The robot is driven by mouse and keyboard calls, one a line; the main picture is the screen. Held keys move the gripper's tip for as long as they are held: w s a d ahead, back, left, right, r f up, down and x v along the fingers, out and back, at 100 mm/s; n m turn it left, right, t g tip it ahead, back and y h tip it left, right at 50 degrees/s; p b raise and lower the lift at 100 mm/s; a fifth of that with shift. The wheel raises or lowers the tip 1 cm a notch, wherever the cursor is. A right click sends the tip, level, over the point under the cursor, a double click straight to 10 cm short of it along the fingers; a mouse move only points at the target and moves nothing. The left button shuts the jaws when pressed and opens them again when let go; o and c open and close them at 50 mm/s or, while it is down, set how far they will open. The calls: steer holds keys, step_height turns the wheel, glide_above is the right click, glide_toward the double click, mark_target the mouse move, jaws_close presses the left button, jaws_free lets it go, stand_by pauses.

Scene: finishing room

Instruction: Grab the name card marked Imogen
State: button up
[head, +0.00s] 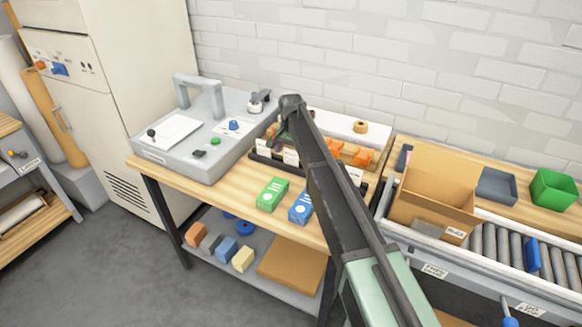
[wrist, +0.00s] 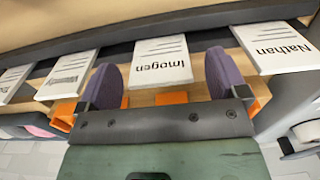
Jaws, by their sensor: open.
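The name card marked Imogen (wrist: 162,66) is white with black text and appears upside down in the middle of the wrist view. It stands in a dark holder strip (wrist: 120,50). My gripper (wrist: 163,78) is open, with one purple-grey finger on each side of this card. I cannot tell whether either finger touches it. The card marked Nathan (wrist: 275,46) is to the right, and two more cards (wrist: 67,74) are to the left, their names hard to read. In the head view my gripper (head: 284,134) is over the row of white cards (head: 291,157), whose names are too small to read there.
Orange blocks (head: 358,154) sit behind the cards. A green box (head: 272,194) and a blue box (head: 301,207) lie in front on the wooden bench. A grey machine (head: 200,135) stands left; a cardboard box (head: 432,199) and roller conveyor (head: 502,246) are right.

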step_height(320, 180, down, 2)
steer(key=shift+f+b, duration=0.25)
steer(key=shift+b, duration=0.15)
steer(key=shift+r, duration=0.25)
steer(key=shift+c, duration=0.3)
steer(key=c, duration=0.9)
